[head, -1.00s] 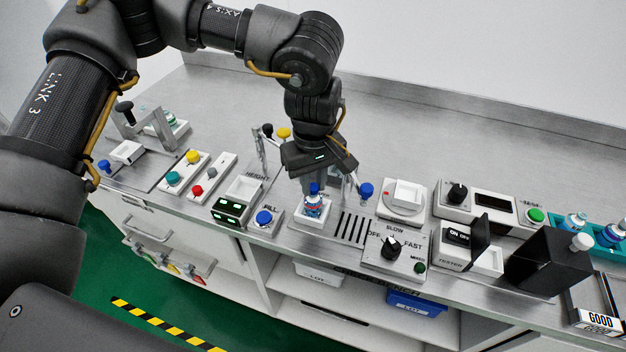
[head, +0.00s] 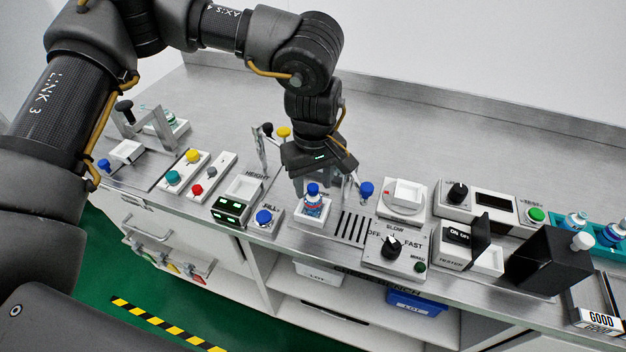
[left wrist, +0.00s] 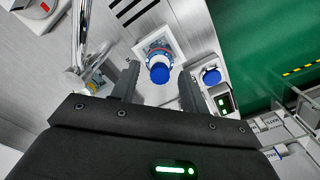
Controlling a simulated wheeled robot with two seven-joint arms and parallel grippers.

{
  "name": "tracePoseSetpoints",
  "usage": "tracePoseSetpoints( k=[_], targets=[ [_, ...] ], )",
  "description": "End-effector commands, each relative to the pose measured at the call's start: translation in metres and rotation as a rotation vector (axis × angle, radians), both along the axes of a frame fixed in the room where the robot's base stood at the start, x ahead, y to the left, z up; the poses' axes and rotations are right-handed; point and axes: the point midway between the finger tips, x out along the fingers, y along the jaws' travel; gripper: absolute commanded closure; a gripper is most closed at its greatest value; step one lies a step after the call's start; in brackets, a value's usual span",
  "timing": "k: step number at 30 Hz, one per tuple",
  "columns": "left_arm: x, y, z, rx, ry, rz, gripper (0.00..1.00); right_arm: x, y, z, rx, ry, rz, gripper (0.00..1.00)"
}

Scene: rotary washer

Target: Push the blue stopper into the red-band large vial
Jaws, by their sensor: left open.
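The blue stopper (head: 312,189) sits at the vial's mouth. My left gripper (head: 316,188) is open, pointing down just behind and above the vial. In the left wrist view, its two fingers stand apart on either side of the stopper, with gaps. How deep the stopper sits cannot be told. My right gripper is not in view.
A blue-knobbed lever (head: 366,190) stands close right of the vial. A blue FILL button (head: 264,217) is at its left, and a slow/fast dial box (head: 391,248) at its right.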

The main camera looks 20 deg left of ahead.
Motion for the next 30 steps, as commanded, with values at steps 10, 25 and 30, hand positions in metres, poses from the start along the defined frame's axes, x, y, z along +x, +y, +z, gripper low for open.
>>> tracePoseSetpoints(
  k=[10, 25, 30],
  targets=[
    [0.001, 0.000, 0.030, -0.002, -0.005, 0.000, 0.55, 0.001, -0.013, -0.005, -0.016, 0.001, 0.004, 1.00],
    [0.000, 0.000, 0.106, 0.001, -0.001, 0.000, 0.55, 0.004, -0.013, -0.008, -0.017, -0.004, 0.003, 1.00],
    [0.000, 0.000, 0.108, 0.000, 0.000, 0.000, 0.55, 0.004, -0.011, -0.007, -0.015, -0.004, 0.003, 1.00]
  ],
)
